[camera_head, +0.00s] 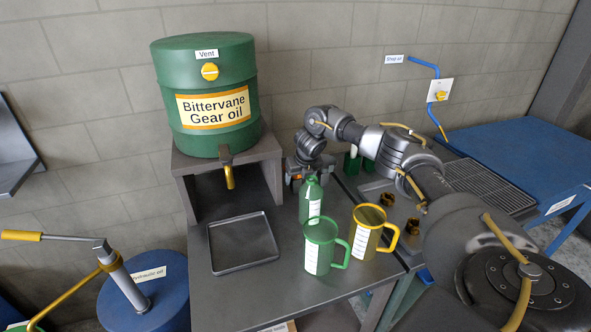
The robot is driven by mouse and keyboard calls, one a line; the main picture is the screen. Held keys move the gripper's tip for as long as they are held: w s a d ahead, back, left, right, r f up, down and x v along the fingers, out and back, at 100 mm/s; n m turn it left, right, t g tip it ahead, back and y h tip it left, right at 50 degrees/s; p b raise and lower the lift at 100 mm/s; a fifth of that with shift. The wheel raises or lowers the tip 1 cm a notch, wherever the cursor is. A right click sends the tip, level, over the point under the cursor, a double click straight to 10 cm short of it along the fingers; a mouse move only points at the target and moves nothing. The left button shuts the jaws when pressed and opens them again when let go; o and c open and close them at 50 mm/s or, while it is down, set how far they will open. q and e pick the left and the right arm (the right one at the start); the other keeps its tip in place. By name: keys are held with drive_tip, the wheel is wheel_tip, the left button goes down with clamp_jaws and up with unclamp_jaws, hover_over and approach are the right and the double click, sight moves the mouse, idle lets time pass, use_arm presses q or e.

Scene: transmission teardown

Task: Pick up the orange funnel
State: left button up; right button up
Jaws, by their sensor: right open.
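My right gripper (304,180) is open at the back of the dark bench, behind the green bottle (312,200) and right of the drum stand. Its arm reaches in from the right. A small orange patch (296,177) shows at the gripper. It may be part of the orange funnel, but it is too small and covered to tell. No whole funnel shape shows. I cannot tell whether the jaws are around the patch or only near it. My left gripper is not in view.
A green jug (320,246) and a yellow jug (366,231) stand in front of the bottle. A flat tray (243,243) lies left, near the gear oil drum (206,85) on its stand (183,187). A blue barrel (145,303) with a pump stands lower left.

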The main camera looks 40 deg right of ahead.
drive_tip(key=shift+w+f, duration=0.15)
drive_tip(key=shift+f, duration=0.1)
drive_tip(key=shift+c, duration=0.4)
clamp_jaws()
drive_tip(key=shift+r, duration=0.15)
